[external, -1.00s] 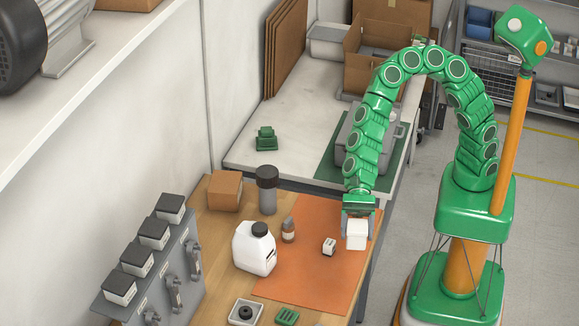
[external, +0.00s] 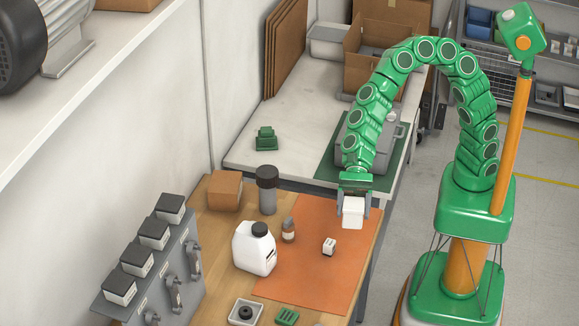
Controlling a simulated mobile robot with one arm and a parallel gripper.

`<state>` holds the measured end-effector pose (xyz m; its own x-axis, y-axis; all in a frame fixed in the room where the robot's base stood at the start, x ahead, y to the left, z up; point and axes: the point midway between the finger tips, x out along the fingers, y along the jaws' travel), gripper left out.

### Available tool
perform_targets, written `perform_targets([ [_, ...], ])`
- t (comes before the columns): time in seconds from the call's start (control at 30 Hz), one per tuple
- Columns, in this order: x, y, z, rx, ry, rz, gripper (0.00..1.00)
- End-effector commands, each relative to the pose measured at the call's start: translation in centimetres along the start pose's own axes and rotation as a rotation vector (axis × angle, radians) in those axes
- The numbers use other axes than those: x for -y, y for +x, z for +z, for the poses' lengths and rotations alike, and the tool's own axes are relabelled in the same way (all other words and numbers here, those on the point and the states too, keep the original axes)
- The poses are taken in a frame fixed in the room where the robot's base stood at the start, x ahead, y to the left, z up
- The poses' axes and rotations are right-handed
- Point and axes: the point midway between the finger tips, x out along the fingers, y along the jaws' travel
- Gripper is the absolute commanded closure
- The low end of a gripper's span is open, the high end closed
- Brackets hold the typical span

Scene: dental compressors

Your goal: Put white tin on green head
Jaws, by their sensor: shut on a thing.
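My gripper (external: 353,204) is shut on a white tin (external: 353,214), a small white block shape between its two grey fingers. The tin hangs upright near the right back corner of the orange mat (external: 312,279); it looks raised above the mat, but the exact gap cannot be told. A small green finned part (external: 265,138), which looks like the green head, sits on the pale back table (external: 248,158), behind and left of my gripper. Another small green piece (external: 287,316) lies at the front edge of the picture.
On the wooden bench stand a white jug (external: 254,250), a brown bottle (external: 288,231), a small white block (external: 329,246), a grey cylinder with a dark cap (external: 267,190) and a cardboard box (external: 225,191). A grey case (external: 377,150) stands on the back table's green mat. The back table's middle is clear.

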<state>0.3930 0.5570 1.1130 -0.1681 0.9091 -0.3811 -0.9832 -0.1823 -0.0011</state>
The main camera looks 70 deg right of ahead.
Motion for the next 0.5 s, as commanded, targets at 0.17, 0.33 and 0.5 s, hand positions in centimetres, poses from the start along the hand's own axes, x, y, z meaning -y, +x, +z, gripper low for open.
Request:
perform_targets([
  [0.17, 2.6, -2.1, -0.8, 0.002, 0.018, -0.044, 0.71],
  [0.33, 5.7, -4.9, -2.0, 0.002, 0.041, -0.099, 0.71],
  [0.5, 9.4, -8.8, -3.6, 0.004, 0.070, -0.170, 0.71],
])
